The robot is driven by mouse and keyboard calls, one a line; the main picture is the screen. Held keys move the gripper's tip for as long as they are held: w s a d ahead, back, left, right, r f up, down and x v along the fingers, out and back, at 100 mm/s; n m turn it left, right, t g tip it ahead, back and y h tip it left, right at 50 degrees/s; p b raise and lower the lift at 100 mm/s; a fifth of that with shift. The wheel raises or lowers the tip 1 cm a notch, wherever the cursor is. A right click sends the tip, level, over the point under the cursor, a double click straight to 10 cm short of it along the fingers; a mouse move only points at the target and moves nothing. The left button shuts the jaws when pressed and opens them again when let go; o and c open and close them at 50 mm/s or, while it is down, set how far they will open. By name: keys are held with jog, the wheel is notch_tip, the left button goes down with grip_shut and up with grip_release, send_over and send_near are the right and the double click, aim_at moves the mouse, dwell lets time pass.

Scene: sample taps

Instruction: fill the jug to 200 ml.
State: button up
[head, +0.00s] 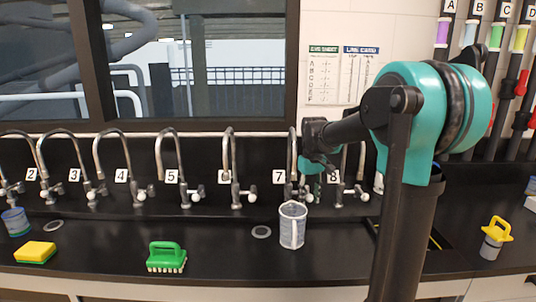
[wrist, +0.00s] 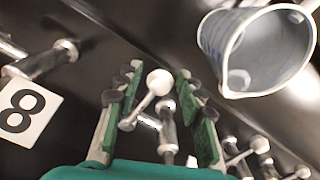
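The clear jug (head: 292,228) stands upright on the black bench below the tap beside plate 7 (head: 279,177). In the wrist view the jug (wrist: 258,48) is at top right, seen into its mouth; I cannot make out a water level. My gripper (head: 308,183) is at this tap, partly hidden by my arm in the head view. In the wrist view my gripper (wrist: 160,88) is open, with its two green-padded fingers either side of the tap's white-knobbed handle (wrist: 159,82). Gaps show between the knob and both fingers. I see no clear water stream.
More taps line the wall on the left, with plate 8 (head: 333,177) on the right. A green brush (head: 167,256), a yellow sponge (head: 35,252) and a blue cup (head: 16,221) are on the bench. A yellow-topped item (head: 493,238) stands far right. The bench left of the jug is mostly clear.

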jog(key=shift+w+d, duration=0.2)
jog(key=shift+d, duration=0.5)
jog(key=shift+w+d, duration=0.25)
jog(key=shift+d, duration=0.45)
jog(key=shift+w+d, duration=0.2)
jog(key=shift+d, duration=0.5)
dwell(2.6)
jog(key=shift+s+a, duration=0.3)
jog(key=shift+a, duration=0.45)
jog(key=shift+s+a, duration=0.3)
jog(key=shift+a, duration=0.5)
jog(key=shift+s+a, duration=0.25)
jog(key=shift+a, duration=0.65)
jog(key=shift+w+d, duration=0.15)
jog(key=shift+d, duration=0.3)
jog(key=shift+r, duration=3.5)
